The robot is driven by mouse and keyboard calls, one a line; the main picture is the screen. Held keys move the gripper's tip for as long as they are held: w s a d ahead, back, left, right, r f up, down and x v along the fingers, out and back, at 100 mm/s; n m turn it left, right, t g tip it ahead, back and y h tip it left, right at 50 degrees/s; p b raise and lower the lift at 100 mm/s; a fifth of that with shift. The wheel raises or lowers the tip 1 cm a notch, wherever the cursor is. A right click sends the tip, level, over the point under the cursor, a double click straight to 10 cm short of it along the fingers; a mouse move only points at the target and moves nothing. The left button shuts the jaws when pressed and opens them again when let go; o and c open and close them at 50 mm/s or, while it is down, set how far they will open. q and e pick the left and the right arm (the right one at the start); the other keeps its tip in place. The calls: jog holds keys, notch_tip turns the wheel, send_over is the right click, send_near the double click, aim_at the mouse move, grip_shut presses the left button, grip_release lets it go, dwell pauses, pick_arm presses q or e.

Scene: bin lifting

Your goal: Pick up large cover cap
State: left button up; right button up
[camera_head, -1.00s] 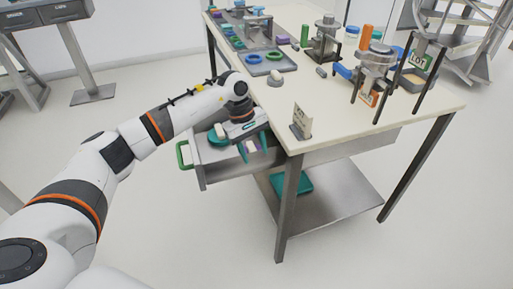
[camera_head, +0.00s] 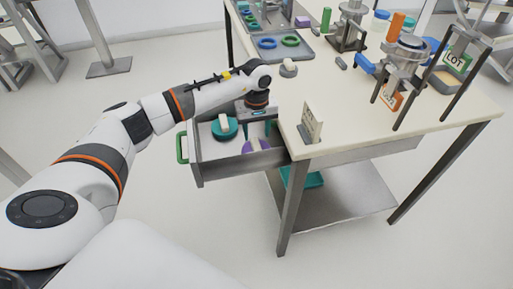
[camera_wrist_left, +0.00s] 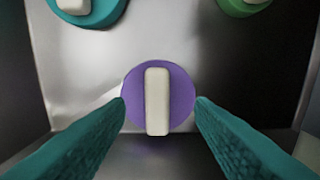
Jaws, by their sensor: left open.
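An open grey drawer (camera_head: 236,167) under the table holds round caps with white bar handles. A teal cap (camera_head: 224,127) lies in its left part and also shows at the top left of the left wrist view (camera_wrist_left: 88,10). A purple cap (camera_head: 255,147) lies near the drawer front. In the left wrist view the purple cap (camera_wrist_left: 183,97) is centred between and beyond the fingertips. A green cap (camera_wrist_left: 243,5) is cut off at the top right there. My left gripper (camera_head: 255,128) is open and empty above the drawer, with teal fingers. Which cap is the large one is not clear.
The drawer has a green handle (camera_head: 182,148) and raised walls around the caps. The cream tabletop (camera_head: 345,110) beside my left wrist carries a small sign (camera_head: 311,122), fixtures and a tray of rings (camera_head: 273,50).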

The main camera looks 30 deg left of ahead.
aim_at(256, 144)
pick_arm(q)
jog(key=f, duration=0.4)
jog(key=shift+s+d+f, duration=0.2)
jog(key=shift+s, duration=0.15)
jog(key=c, duration=1)
jog(key=shift+o, duration=0.2)
jog(key=shift+r, duration=0.2)
